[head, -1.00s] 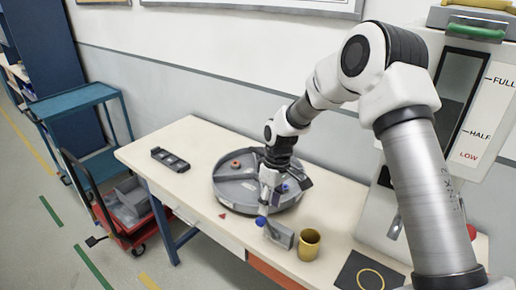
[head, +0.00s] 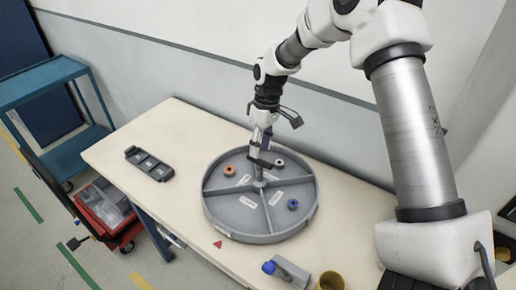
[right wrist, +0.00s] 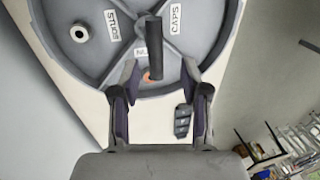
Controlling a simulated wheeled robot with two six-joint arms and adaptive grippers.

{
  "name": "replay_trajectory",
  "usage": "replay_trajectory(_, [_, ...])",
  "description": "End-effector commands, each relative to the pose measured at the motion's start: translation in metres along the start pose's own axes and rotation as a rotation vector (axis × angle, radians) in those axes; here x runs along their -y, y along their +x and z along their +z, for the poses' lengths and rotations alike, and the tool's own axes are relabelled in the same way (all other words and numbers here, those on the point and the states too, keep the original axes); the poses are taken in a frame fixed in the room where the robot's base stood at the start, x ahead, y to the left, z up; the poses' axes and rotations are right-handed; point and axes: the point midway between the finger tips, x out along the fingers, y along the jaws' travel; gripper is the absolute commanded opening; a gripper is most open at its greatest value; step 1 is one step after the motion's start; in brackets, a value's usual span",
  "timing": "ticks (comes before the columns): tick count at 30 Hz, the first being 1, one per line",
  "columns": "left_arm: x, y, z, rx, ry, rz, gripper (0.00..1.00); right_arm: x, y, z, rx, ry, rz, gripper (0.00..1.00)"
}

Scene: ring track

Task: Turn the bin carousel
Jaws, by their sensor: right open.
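The bin carousel (head: 222,222) is a round grey tray on the table, split by dividers into compartments with white labels. An orange ring (head: 229,171), a white ring (head: 279,162) and a blue ring (head: 293,204) lie in separate compartments. My right gripper (head: 262,162) is open over the carousel's middle, coming from the back. In the right wrist view, a dark upright post (right wrist: 154,45) shows between the open fingers (right wrist: 158,72), with gaps on both sides; contact is not visible. The post partly hides an orange thing, likely the orange ring. My left gripper is not in view.
A dark slotted tray (head: 150,164) lies left of the carousel. A grey block with a blue knob (head: 287,272) and a yellow mug (head: 331,281) stand at the front edge. A red triangle (head: 217,244) marks the table. A blue cart (head: 45,84) stands left.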

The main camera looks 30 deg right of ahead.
Motion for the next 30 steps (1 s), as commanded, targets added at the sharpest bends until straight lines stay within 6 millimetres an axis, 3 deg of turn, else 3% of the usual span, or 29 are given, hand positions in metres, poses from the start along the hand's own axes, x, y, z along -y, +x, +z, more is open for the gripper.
replay_trajectory(6, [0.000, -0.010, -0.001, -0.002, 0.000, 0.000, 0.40, 0.000, 0.032, 0.001, 0.003, 0.000, 0.000, 0.45])
replay_trajectory(14, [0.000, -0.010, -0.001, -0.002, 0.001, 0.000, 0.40, 0.000, 0.037, 0.000, 0.000, 0.000, 0.001, 0.45])
replay_trajectory(18, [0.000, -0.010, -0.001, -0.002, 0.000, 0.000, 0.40, 0.000, 0.037, 0.001, 0.001, 0.000, 0.001, 0.00])
replay_trajectory(30, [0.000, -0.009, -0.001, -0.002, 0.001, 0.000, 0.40, 0.000, 0.038, 0.001, 0.004, -0.009, 0.000, 0.00])
